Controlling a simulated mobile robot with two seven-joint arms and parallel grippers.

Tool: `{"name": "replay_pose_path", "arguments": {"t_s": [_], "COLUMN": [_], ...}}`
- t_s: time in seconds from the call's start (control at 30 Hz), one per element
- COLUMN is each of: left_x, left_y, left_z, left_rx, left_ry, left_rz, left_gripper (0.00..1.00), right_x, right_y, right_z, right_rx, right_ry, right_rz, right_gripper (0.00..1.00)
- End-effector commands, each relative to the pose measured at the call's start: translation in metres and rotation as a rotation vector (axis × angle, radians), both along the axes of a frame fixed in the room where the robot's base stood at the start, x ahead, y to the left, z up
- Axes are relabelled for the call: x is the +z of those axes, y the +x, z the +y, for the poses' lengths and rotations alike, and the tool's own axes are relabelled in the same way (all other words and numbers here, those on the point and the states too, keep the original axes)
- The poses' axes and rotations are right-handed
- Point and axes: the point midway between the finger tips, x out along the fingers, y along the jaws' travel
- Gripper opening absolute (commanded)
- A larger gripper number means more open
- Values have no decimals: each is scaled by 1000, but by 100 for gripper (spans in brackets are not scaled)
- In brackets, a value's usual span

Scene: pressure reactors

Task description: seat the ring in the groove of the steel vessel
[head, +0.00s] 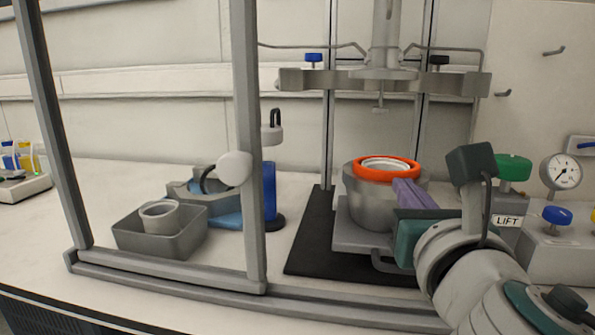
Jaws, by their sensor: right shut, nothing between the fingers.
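The steel vessel (366,206) stands upright on a grey plate above a black mat, under the raised lid assembly. The orange-red ring (357,173) lies around the vessel's top, encircling a pale inner rim; I cannot tell whether it sits down in the groove all the way round. My right gripper (403,188) reaches in from the right, its purple fingers at the near right side of the vessel's top, close to the ring. It is shut with nothing between its fingers. It hides part of the vessel's right side. My left gripper is not in view.
A frame post (246,150) rises left of the vessel. A grey tray (130,240) with a metal cup (160,216) stands at left, with a blue stand behind. The raised lid (380,82) hangs above. A LIFT control box (550,240) and pressure gauge (561,172) are at right.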

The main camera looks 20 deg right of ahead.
Motion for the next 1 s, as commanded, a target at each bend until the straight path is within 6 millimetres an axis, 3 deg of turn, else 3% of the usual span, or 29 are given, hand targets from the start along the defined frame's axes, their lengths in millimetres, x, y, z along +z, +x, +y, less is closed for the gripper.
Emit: {"name": "replay_pose_path", "arguments": {"t_s": [0.23,0.67,1.0], "left_x": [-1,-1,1], "left_y": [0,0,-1], "left_z": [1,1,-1], "left_rx": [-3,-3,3], "left_ry": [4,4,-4], "left_rz": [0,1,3], "left_gripper": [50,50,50], "right_x": [0,0,-1], "right_y": [27,31,46], "right_z": [-12,-14,-20], "right_rx": [0,0,1], "right_ry": [-1,0,0], "right_rz": [-1,0,1], "right_gripper": [0,0,0]}}
